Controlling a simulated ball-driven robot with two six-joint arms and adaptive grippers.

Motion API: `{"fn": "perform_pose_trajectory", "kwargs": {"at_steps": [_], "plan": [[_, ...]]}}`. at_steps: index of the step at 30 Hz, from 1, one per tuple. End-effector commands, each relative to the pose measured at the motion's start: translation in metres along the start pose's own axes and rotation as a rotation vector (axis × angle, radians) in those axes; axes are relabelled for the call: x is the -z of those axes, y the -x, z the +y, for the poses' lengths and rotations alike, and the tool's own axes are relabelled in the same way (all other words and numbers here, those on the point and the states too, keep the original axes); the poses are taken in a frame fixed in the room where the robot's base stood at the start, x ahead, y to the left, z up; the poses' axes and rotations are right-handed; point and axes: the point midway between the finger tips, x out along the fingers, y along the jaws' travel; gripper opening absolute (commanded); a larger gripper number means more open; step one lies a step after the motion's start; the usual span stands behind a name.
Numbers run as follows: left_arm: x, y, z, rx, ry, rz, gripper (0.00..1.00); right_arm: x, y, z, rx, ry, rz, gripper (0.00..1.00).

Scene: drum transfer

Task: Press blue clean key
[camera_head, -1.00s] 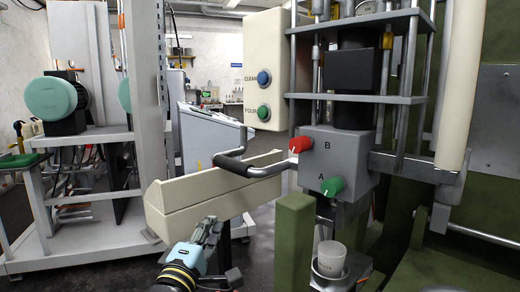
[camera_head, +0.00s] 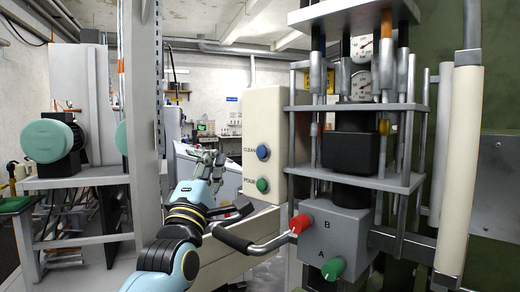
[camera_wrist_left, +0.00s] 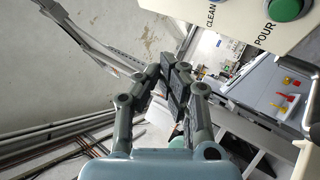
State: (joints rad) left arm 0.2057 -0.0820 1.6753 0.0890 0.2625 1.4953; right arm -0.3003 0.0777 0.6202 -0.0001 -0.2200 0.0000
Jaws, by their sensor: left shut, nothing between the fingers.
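The blue clean key (camera_head: 263,152) is a round button on the cream control box (camera_head: 262,115), beside the word CLEAN. A green button (camera_head: 262,185) sits below it, beside POUR. My left gripper (camera_head: 213,158) is shut and empty, to the left of the box at about the height of the blue key, apart from it in the picture. In the left wrist view my closed fingers (camera_wrist_left: 175,85) are in the middle. The green button (camera_wrist_left: 288,8) is at the top right there, and only an edge of the blue key shows. My right gripper is in no view.
A grey block with a red knob (camera_head: 299,224) and a green knob (camera_head: 333,268) stands right of the box. A dark bent handle (camera_head: 235,240) crosses below my left gripper. A grey post (camera_head: 140,120) stands to the left.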

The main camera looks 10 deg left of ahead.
Motion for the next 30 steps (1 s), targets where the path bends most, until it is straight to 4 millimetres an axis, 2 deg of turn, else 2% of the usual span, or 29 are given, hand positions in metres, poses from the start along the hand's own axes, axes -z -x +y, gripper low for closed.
{"fn": "perform_pose_trajectory", "kwargs": {"at_steps": [10,24,30], "plan": [[-0.004,-0.006,-0.006,-0.001,0.001,0.001,0.0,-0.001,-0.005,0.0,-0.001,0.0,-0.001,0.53],[-0.035,-0.048,-0.039,0.0,0.0,0.0,0.0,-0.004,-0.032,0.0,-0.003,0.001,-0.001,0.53],[-0.043,-0.058,-0.045,0.0,0.0,0.0,0.0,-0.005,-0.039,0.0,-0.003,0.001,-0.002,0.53]]}}
